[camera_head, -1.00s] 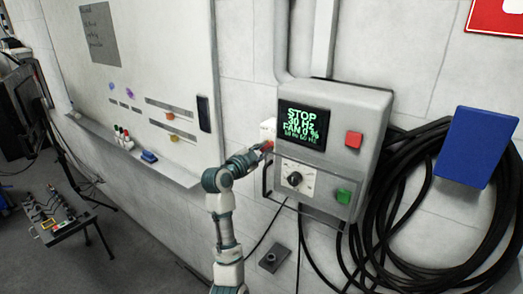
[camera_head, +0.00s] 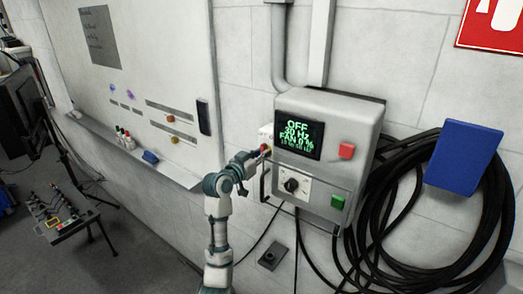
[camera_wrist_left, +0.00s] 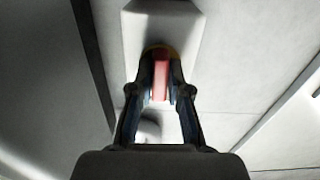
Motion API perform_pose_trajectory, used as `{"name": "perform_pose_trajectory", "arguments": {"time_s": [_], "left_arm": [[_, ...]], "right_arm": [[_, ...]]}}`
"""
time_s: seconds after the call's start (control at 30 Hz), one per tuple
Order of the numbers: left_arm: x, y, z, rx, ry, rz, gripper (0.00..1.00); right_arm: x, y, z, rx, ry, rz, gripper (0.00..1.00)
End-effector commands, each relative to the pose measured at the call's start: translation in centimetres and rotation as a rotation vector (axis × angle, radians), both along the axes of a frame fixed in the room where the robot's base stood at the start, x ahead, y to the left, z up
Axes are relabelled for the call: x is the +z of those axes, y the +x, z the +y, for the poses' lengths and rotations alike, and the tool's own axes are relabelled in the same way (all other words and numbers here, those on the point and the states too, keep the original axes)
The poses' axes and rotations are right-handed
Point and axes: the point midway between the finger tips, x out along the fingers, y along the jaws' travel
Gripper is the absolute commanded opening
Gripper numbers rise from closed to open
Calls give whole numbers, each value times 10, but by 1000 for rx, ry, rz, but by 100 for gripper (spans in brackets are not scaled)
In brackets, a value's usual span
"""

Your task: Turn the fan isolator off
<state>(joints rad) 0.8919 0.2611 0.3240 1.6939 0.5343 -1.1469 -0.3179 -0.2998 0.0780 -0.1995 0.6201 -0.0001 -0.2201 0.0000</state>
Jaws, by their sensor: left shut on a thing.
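The grey control box (camera_head: 325,155) hangs on the wall, and its display (camera_head: 299,133) reads OFF, 30 Hz, FAN 0 %. The fan isolator (camera_head: 266,132) is a small pale unit at the box's left side, with a red handle. My left gripper (camera_head: 262,152) is at that handle. In the left wrist view, the red handle (camera_wrist_left: 161,80) stands between the fingers of my left gripper (camera_wrist_left: 160,92), which are shut on it. The fingers hide part of the isolator's front. My right gripper is in neither view.
The box carries a red button (camera_head: 346,151), a green button (camera_head: 338,202) and a black dial (camera_head: 291,185). A bracket bar sits close below my gripper. Black hose coils (camera_head: 400,245) and a blue panel (camera_head: 463,155) are at the right. A whiteboard (camera_head: 150,70) is at the left.

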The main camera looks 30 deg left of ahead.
Motion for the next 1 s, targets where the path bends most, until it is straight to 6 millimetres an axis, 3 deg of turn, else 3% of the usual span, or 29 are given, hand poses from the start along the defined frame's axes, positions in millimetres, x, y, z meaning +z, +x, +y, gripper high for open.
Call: {"name": "perform_pose_trajectory", "arguments": {"time_s": [0.03, 0.6, 1.0], "left_arm": [[11, -2, 2, 4, -42, -13, 0], [9, -2, 10, 6, -553, 25, 0], [6, -2, 12, 8, -739, 40, 0]], "right_arm": [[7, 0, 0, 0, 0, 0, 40], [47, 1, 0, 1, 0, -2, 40], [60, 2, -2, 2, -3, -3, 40]]}}
